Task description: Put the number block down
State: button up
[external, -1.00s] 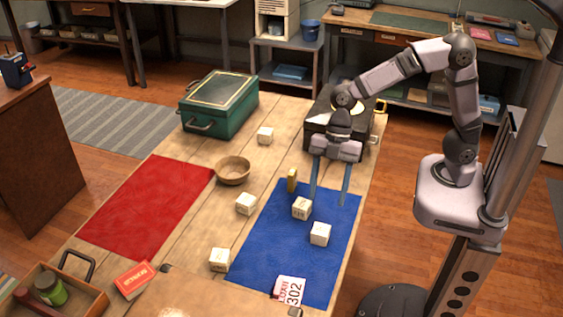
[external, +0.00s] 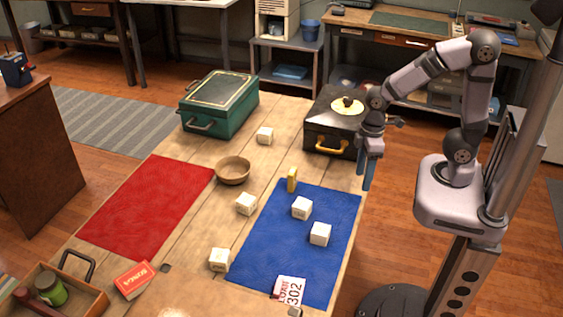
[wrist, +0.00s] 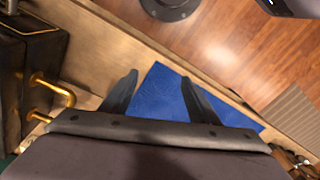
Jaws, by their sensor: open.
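Several white number blocks are on the table in the external view. One block (external: 302,208) and another block (external: 320,234) rest on the blue mat (external: 270,270). Other blocks sit on bare wood: one (external: 246,204) left of the mat, one (external: 220,259) nearer the front, and one (external: 265,136) by the green box. My gripper (external: 368,188) is raised near the table's right edge, beyond the mat's far right corner. In the wrist view my gripper (wrist: 160,92) has its two fingers spread, with nothing between them. Markings on the blocks are too small to read.
A black case (external: 330,128) with a gold handle stands close left of my gripper. A yellow piece (external: 292,180) stands at the blue mat's far edge. A wooden bowl (external: 233,170), a red mat (external: 150,205) and a green box (external: 220,103) are farther left.

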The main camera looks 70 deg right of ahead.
jog(key=s+d+f+m+h, duration=0.1)
jog(key=s+d+m, duration=0.3)
jog(key=shift+d+f+m, duration=0.35)
jog(key=shift+f+m, duration=0.05)
jog(key=shift+s, duration=0.1)
notch_tip(320, 180, up, 6)
jog(key=p, duration=0.5)
jog(key=shift+f+p, duration=0.15)
jog(key=shift+p, duration=0.2)
jog(key=shift+o, duration=0.6)
jog(key=shift+f, duration=0.1)
